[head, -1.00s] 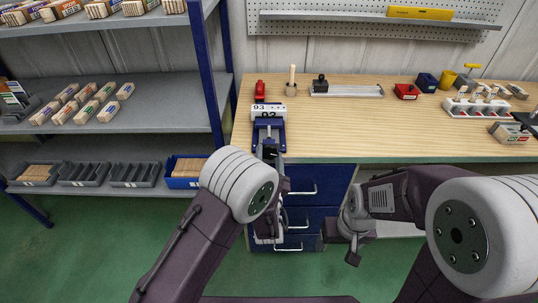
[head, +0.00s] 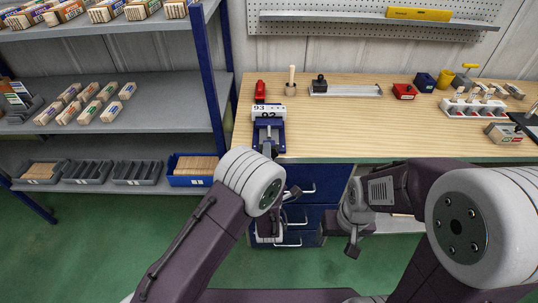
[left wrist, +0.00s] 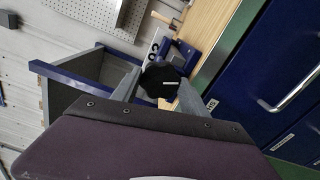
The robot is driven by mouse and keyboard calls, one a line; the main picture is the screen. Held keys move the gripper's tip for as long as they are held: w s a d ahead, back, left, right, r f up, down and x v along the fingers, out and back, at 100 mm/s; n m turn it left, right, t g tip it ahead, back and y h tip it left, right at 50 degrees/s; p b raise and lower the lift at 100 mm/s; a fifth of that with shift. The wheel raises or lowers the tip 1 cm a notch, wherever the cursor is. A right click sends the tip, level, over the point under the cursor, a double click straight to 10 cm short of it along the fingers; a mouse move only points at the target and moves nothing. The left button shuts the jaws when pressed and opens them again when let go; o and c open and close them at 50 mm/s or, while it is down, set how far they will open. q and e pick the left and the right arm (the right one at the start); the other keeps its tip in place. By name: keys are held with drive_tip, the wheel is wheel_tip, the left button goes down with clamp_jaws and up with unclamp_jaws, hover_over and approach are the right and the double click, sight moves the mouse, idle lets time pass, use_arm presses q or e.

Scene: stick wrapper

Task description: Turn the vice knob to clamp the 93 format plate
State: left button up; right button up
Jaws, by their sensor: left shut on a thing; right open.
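The blue vice (head: 268,136) stands at the front left edge of the wooden bench. The white plate marked 93 (head: 266,111) sits upright at its jaws; I cannot tell how tightly it is held. In the left wrist view the black vice knob (left wrist: 160,78), with a white mark on it, is between the fingers of my left gripper (left wrist: 157,92), which is shut on it. In the head view my left gripper (head: 270,153) is at the vice's front, and the knob is hard to make out there. My right gripper (head: 352,248) is open and empty, low in front of the drawers.
A blue-framed shelf (head: 150,147) with blocks and bins stands close on the left. Blue drawers (head: 310,185) are under the bench (head: 400,130). The bench middle is clear.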

use_arm(q)
drive_tip(key=shift+m, duration=0.6)
drive_tip(key=shift+f, duration=0.1)
drive_tip(key=o, duration=1.4)
drive_tip(key=shift+c, duration=0.2)
drive_tip(key=shift+d, duration=0.1)
drive_tip(key=s, duration=0.9)
drive_tip(key=shift+s, duration=0.1)
